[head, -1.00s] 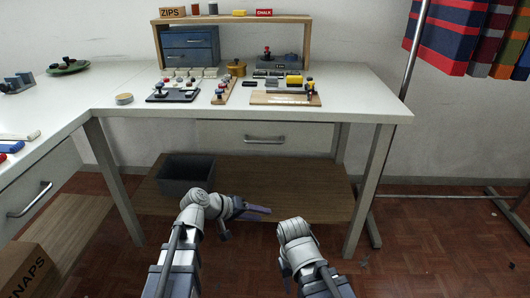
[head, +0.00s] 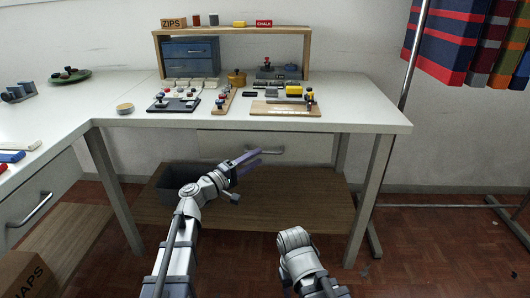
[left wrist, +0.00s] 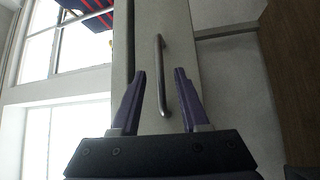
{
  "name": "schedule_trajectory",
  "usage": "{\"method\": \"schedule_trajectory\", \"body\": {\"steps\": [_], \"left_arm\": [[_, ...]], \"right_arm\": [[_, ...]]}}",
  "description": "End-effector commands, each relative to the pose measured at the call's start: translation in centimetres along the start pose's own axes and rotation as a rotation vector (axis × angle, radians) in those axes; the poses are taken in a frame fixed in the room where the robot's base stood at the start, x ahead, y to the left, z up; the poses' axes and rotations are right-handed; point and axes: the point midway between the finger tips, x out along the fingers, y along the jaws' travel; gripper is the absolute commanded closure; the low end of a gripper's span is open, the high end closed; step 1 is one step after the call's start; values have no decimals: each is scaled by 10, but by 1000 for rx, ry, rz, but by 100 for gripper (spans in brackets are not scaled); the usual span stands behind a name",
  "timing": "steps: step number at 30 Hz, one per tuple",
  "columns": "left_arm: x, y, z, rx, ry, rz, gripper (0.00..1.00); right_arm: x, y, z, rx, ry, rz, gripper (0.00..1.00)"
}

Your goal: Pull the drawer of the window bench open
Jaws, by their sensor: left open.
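The bench at the back has a closed, pale drawer (head: 222,146) under its white top, with a grey bar handle (head: 278,151). In the left wrist view the handle (left wrist: 163,90) runs up the picture against the drawer front (left wrist: 150,20). My left gripper (head: 259,157) is open, its purple fingers pointing at the handle in the head view. In the left wrist view the fingers (left wrist: 160,73) stand on either side of the handle's line, with nothing gripped. The remaining distance is hard to tell. My right arm shows low in the head view; its gripper is out of sight.
A dark bin (head: 172,182) stands on the wooden lower shelf (head: 290,190). The left bench has another handled drawer (head: 35,208). A cardboard box (head: 22,275) sits at lower left. A garment rack (head: 412,65) stands at right. Small tools cover the benchtop.

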Motion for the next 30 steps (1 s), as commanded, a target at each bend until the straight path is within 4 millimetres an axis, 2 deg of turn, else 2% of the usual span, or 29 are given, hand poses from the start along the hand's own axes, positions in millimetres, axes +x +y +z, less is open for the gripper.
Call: {"method": "schedule_trajectory", "body": {"steps": [3, 9, 21, 30], "left_arm": [[21, 1, -1, -1, -2, 0, 55], [41, 0, -1, -1, -1, 0, 55], [46, 0, 1, 0, -1, 0, 55], [46, 0, 0, 0, -1, -1, 89]], "right_arm": [[-4, 0, 0, -1, 0, 0, 50], [-6, 1, 0, -2, 0, 0, 50], [-6, 1, 0, -2, 0, 0, 50], [-6, 1, 0, -2, 0, 0, 50]]}}
